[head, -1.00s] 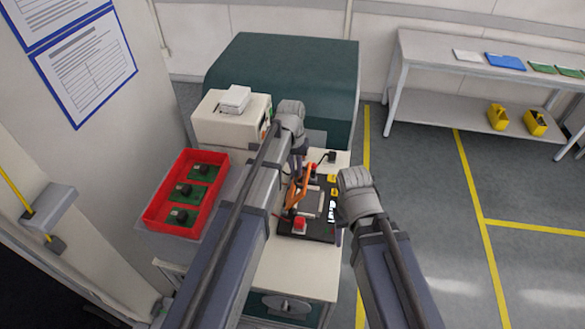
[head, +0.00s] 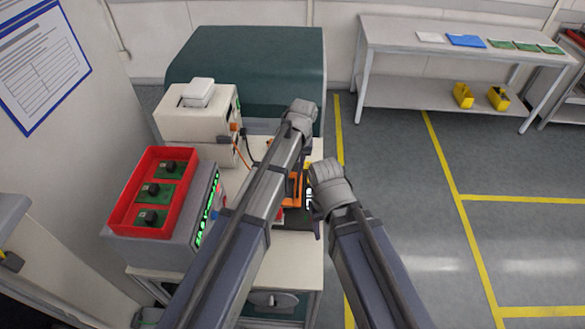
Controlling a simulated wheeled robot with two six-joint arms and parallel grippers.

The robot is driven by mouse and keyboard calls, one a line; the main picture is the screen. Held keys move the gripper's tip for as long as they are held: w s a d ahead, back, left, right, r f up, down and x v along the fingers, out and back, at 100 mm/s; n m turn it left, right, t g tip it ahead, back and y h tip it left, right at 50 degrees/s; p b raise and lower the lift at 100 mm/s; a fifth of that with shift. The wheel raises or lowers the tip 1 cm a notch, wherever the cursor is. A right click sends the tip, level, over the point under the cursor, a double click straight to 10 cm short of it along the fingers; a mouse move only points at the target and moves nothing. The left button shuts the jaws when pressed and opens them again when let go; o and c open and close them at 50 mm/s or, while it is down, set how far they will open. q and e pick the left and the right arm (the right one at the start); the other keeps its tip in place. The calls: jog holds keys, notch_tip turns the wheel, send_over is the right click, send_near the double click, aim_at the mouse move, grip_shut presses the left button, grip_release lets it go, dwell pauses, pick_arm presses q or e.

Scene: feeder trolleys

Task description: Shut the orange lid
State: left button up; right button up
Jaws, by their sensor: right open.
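The orange lid (head: 293,190) belongs to a dark fixture (head: 297,219) on the white cart top. It is mostly hidden behind my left forearm, so I cannot tell its angle. My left gripper (head: 306,160) points down over the far side of the fixture, close to the lid; its fingers are small and partly covered, so I cannot tell contact or opening. My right gripper (head: 311,200) is open at the right edge of the fixture, beside the lid, with no object visible in it.
A red tray (head: 118,212) with green boards sits on a grey unit at the left. A cream printer-like box (head: 190,125) and a dark green machine (head: 250,65) stand behind. Clear floor lies right, before a bench (head: 400,40).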

pick_arm(q)
jog(key=shift+o, duration=0.7)
notch_tip(320, 180, up, 8)
jog(key=p, duration=0.7)
jog(key=shift+d+p, duration=0.4)
jog(key=shift+s+f, duration=0.15)
jog(key=shift+f, duration=0.1)
